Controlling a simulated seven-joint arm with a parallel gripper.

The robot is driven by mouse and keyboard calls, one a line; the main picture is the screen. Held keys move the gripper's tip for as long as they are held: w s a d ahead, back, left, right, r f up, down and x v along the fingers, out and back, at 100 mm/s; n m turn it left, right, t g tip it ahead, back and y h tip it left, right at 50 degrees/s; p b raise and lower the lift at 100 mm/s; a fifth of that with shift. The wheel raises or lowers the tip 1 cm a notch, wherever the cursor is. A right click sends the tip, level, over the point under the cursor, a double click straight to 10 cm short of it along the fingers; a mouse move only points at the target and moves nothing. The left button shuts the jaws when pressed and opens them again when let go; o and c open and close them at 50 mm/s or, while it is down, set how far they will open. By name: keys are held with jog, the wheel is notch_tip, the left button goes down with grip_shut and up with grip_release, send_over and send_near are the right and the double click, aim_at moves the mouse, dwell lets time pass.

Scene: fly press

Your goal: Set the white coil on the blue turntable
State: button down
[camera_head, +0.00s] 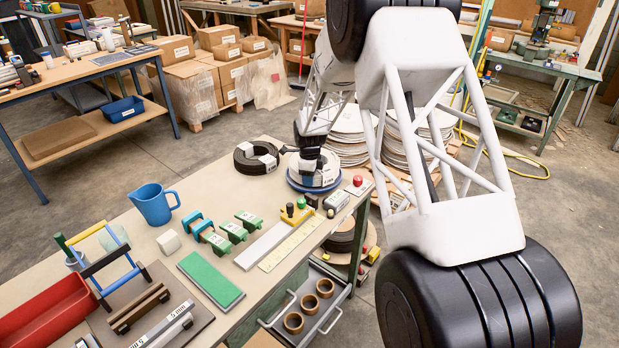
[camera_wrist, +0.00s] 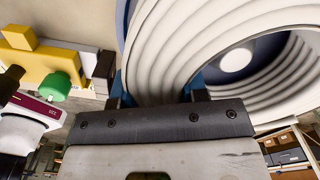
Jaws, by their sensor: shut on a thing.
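The white coil (camera_wrist: 180,45) fills the upper middle of the wrist view, its ringed turns clear around an open centre. My gripper (camera_wrist: 158,92) is shut on the coil's near wall, one finger on each side of the gripped part. In the head view my gripper (camera_head: 309,158) is over the blue turntable (camera_head: 296,186), at the far end of the bench. The coil (camera_head: 328,177) shows there partly behind my gripper, at the turntable. A dark blue face with a pale hub shows through the coil's centre. I cannot tell whether the coil touches the turntable.
A black coil (camera_head: 256,158) lies close left of the turntable. A blue jug (camera_head: 154,204) and green-topped blocks are farther along the bench.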

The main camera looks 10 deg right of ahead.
jog(key=shift+f, duration=0.55)
dwell(0.4)
jog(key=c, duration=0.9)
grip_release()
jog(key=shift+f, duration=0.1)
jog(key=shift+r, duration=5.6)
